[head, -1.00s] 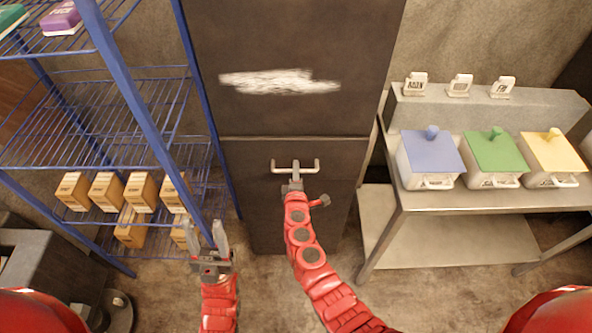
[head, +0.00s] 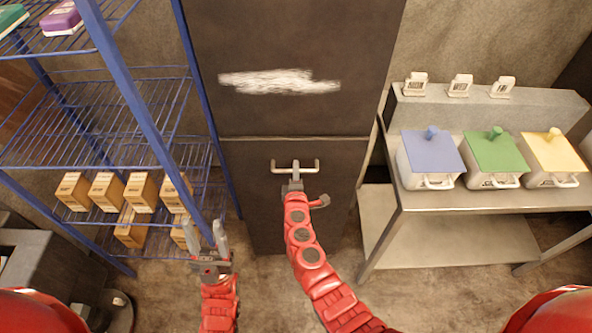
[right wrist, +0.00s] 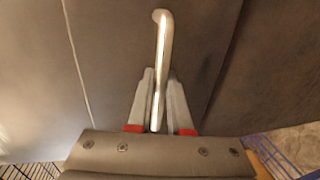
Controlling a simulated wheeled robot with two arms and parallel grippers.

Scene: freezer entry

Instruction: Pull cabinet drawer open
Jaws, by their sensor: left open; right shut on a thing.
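The dark grey cabinet (head: 295,70) stands in the middle of the head view. Its lower drawer front (head: 340,200) looks flush with the part above, along a thin seam. The drawer's metal bar handle (head: 308,166) is fixed near the top of that front. The right wrist view shows the handle (right wrist: 164,50) between the two fingers of the right gripper (right wrist: 160,95). My left gripper (head: 207,238) is open and empty, low and to the left of the cabinet, its fingers pointing up.
A blue wire shelf rack (head: 100,110) with several small boxes (head: 140,192) stands close on the left, near my left gripper. A metal table (head: 480,200) with blue, green and yellow lidded containers stands on the right. Bare floor (head: 290,275) lies before the cabinet.

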